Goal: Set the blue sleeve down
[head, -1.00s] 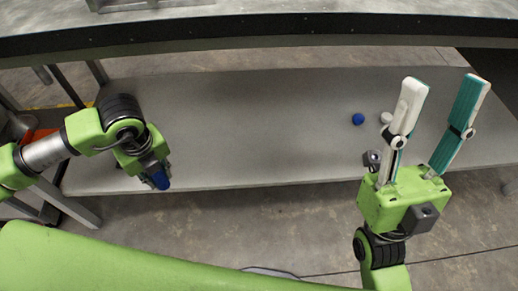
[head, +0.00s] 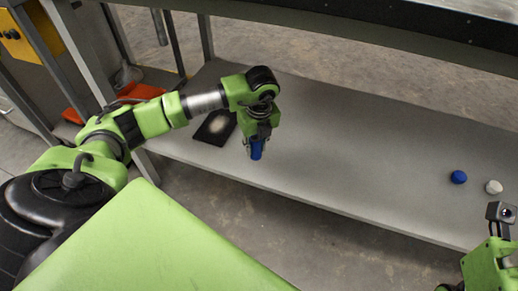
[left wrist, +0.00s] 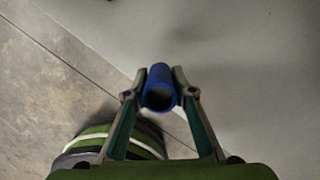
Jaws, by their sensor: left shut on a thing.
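The blue sleeve (head: 256,151) is a short hollow tube. My left gripper (head: 257,143) is shut on it, and the sleeve points down below the fingers near the front edge of the grey shelf (head: 340,140). In the left wrist view, the sleeve (left wrist: 160,92) sits between the two fingertips with its open end facing the camera. I cannot tell whether it touches the shelf.
A dark flat plate with a pale spot (head: 215,126) lies on the shelf just left of the sleeve. A blue round piece (head: 458,177) and a white one (head: 494,187) lie far right. The shelf between is clear. A table edge (head: 400,40) runs above, with legs at the left.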

